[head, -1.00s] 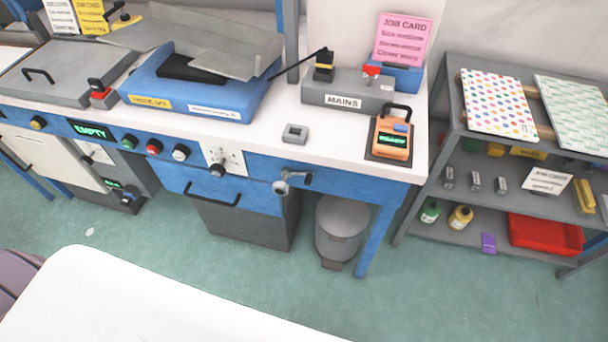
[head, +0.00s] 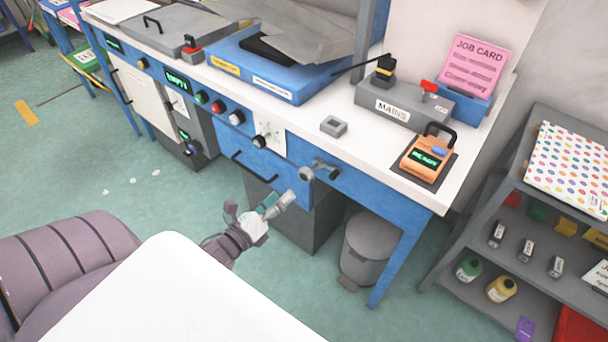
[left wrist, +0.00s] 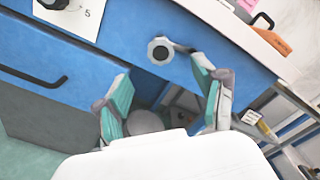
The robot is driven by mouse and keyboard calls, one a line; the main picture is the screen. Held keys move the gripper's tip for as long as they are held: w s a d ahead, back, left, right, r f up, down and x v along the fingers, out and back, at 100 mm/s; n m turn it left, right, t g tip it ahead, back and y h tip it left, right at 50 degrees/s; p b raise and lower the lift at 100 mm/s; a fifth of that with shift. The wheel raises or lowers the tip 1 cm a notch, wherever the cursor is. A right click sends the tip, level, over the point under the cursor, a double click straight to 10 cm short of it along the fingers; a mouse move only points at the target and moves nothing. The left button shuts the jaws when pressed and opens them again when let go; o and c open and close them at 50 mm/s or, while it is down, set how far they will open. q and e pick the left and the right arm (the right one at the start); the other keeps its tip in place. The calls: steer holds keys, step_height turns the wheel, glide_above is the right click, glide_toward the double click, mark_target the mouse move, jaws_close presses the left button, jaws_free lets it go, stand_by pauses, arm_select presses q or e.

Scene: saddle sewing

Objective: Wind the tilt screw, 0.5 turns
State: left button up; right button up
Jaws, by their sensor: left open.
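The tilt screw's grey crank (head: 318,171) sticks out from the blue front panel of the bench, near its right end. It has a round hub at the left and a short handle reaching right. It also shows in the left wrist view (left wrist: 163,49), top centre, ahead of the fingertips. My left gripper (head: 277,200) is open and empty, with teal finger pads. It is below and left of the crank in the head view, apart from it. In the left wrist view its fingers (left wrist: 163,85) stand wide on either side, pointing toward the crank. My right gripper is not in view.
A blue drawer with a black handle (head: 254,166) and a dial (head: 259,141) lie left of the crank. A grey bin (head: 369,250) stands below. The bench top holds an orange handset (head: 426,158) and a MAINS box (head: 404,101). A shelf rack (head: 500,190) stands right.

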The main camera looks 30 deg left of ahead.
mark_target(303, 177)
arm_select(q)
steer(key=w, duration=0.6)
steer(key=w+d, duration=0.1)
steer(key=w, duration=0.2)
steer(key=shift+w, duration=0.3)
steer(key=shift+c, duration=0.4)
steer(key=c, duration=1.1)
